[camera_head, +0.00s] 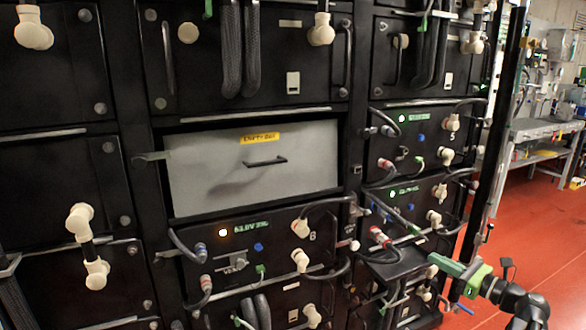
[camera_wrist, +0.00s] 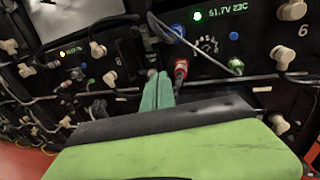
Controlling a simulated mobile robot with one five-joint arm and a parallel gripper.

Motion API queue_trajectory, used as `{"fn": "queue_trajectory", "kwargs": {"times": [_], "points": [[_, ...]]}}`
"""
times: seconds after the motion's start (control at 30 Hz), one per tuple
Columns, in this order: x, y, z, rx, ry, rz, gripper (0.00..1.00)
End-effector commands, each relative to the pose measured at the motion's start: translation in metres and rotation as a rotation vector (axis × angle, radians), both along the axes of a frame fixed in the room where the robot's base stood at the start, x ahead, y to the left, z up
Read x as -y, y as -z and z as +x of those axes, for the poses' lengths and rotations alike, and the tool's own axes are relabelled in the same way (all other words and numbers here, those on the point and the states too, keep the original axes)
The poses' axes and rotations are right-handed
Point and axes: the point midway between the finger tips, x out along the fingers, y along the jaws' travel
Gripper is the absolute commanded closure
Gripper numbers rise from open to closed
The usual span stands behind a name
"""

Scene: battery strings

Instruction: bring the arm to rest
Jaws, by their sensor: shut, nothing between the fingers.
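My gripper (camera_head: 434,259) is at the lower right of the head view, at the end of my green and black arm. It is in front of the right-hand column of battery modules (camera_head: 412,190). In the wrist view, its green fingers (camera_wrist: 157,78) are together with nothing between them. Their tips point at the rack front, beside a red connector (camera_wrist: 181,68) and below a module display reading about 51.7V 23C (camera_wrist: 225,13). I cannot tell whether the tips touch anything.
A grey drawer front (camera_head: 250,185) with a black handle and yellow label sits in the middle column. Cables and cream connectors (camera_head: 300,228) stick out from the modules. A rack post (camera_head: 490,130) stands close to my arm. Red floor (camera_head: 530,240) is open at right, before a workbench (camera_head: 540,128).

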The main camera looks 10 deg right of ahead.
Motion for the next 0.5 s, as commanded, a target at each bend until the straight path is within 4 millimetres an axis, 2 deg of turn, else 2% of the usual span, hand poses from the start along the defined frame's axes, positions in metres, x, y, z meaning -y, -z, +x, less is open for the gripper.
{"fn": "queue_trajectory", "kwargs": {"times": [0.03, 0.17, 0.27, 0.3, 0.37, 0.4, 0.5], "points": [[-0.023, 0.001, 0.013, -0.005, -0.04, -0.004, 1.0], [-0.093, 0.012, 0.046, -0.039, -0.156, -0.033, 1.0], [-0.171, 0.031, 0.07, -0.092, -0.284, -0.099, 1.0], [-0.205, 0.042, 0.076, -0.111, -0.342, -0.146, 1.0], [-0.255, 0.059, 0.081, -0.135, -0.431, -0.235, 1.0], [-0.287, 0.072, 0.081, -0.145, -0.495, -0.307, 1.0], [-0.36, 0.106, 0.072, -0.148, -0.659, -0.517, 1.0]]}}
